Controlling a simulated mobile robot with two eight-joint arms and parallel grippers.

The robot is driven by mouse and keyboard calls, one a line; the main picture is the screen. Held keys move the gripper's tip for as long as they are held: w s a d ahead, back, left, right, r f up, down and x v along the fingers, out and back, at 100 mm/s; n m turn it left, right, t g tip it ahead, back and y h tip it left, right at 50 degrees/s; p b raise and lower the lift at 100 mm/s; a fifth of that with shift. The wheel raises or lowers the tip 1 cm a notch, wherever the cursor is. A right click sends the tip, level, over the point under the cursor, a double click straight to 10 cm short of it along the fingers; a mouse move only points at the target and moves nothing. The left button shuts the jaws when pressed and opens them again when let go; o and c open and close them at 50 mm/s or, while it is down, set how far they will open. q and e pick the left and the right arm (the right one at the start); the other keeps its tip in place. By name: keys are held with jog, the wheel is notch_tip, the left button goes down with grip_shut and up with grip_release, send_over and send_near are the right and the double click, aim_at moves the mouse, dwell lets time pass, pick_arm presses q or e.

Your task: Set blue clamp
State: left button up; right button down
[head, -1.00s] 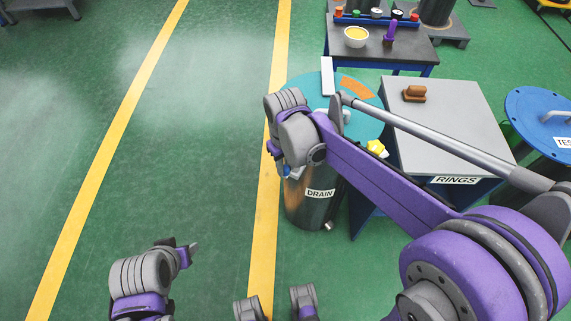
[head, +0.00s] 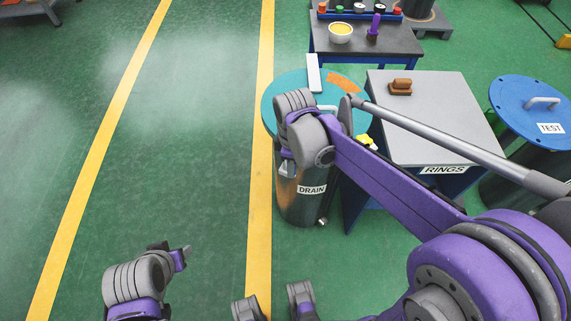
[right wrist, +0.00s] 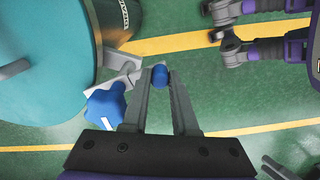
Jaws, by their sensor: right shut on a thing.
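The blue clamp shows in the right wrist view at the rim of the drum with a teal lid (head: 275,100), labelled DRAIN. It has a lobed blue knob (right wrist: 105,105), a pale metal bracket and a blue ball end (right wrist: 160,76). My right gripper (right wrist: 161,78) is shut on the blue ball end, one finger on each side. In the head view my right wrist hides most of this clamp. My left gripper (head: 182,254) is low at the left, away from the drum; its jaws are too unclear to tell.
A yellow clamp (head: 366,142) sits on the lid's right rim. The RINGS table (head: 440,115) with a brown part stands right of the drum. A blue-lidded TEST drum (head: 535,110) is further right. A workbench (head: 385,42) stands behind. Green floor at left is clear.

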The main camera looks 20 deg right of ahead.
jog(key=shift+w+d+n, duration=0.35)
jog(key=shift+d+n, duration=0.5)
jog(key=shift+n, duration=0.8)
jog(key=shift+w+d+n, duration=0.35)
jog(key=shift+d+n, duration=0.5)
jog(key=shift+n, duration=0.85)
jog(key=shift+w+d+n, duration=0.35)
jog(key=shift+d+n, duration=0.5)
jog(key=shift+n, duration=0.8)
jog(key=c, duration=0.7)
grip_release()
notch_tip(320, 180, up, 11)
jog(key=shift+f+p, duration=0.1)
jog(key=shift+p, duration=0.55)
